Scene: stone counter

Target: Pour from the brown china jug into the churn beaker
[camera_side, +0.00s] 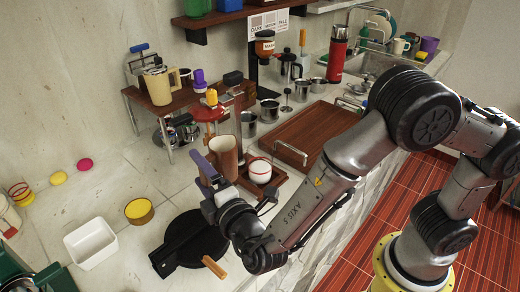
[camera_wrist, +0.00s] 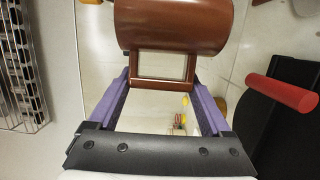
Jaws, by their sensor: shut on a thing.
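The brown china jug (camera_side: 225,160) is in my gripper (camera_side: 208,172), close to upright, with its open top visible in the side view. In the wrist view the jug's glossy body (camera_wrist: 172,25) fills the top, and its square handle lies between the purple fingers of my gripper (camera_wrist: 160,80). A white rounded vessel with a dark band (camera_side: 260,171) stands on a small wooden tray (camera_side: 272,183) just right of the jug. It may be the churn beaker; I cannot tell for sure. The jug's contents and base are hidden.
A black pan (camera_side: 188,240) lies in front of the jug. A white square bowl (camera_side: 91,243) and a yellow bowl (camera_side: 139,211) stand to the left. A wooden board with metal handles (camera_side: 300,135) and a steel cup (camera_side: 249,124) are behind. A small raised shelf (camera_side: 185,97) stands behind left.

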